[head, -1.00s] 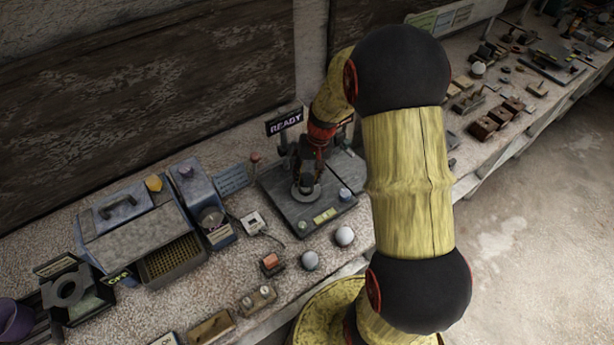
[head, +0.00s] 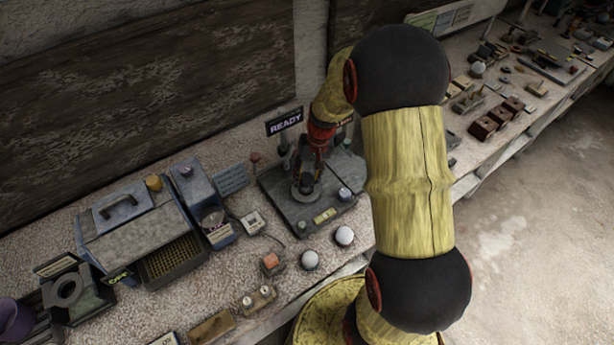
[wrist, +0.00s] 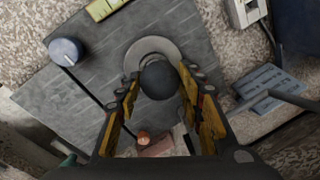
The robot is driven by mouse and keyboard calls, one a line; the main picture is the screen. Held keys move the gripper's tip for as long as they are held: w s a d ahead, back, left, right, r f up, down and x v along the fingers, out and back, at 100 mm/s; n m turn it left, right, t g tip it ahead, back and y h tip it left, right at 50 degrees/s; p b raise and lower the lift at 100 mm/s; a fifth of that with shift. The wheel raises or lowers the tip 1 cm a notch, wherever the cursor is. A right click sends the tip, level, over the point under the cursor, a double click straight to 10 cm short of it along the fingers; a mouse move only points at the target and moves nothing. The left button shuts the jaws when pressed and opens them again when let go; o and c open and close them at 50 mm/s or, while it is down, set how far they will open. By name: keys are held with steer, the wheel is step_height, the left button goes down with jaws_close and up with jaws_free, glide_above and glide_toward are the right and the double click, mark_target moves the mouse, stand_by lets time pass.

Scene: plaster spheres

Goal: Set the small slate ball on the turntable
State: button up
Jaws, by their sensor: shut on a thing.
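My gripper (wrist: 161,98) is shut on the small slate ball (wrist: 160,80), a dark smooth sphere held between the fingertips in the wrist view. The turntable, a round grey disc (wrist: 147,49) on a dark flat base (wrist: 105,75), lies under and just beyond the ball. Whether the ball touches the disc I cannot tell. In the head view my gripper (head: 308,172) points down over the turntable (head: 304,193). The ball is not clear there.
Two pale balls (head: 310,260) (head: 344,236) sit on the bench in front of the base. A blue-topped knob (head: 345,194) stands on the base's right side. A READY sign (head: 285,121) stands behind. A blue-grey machine (head: 135,225) is at left.

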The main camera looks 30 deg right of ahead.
steer(key=shift+f+b, duration=0.7)
steer(key=shift+f, duration=0.4)
stand_by(0.3)
steer(key=o, duration=1.4)
steer(key=shift+r+p, duration=1.4)
steer(key=shift+r, duration=0.6)
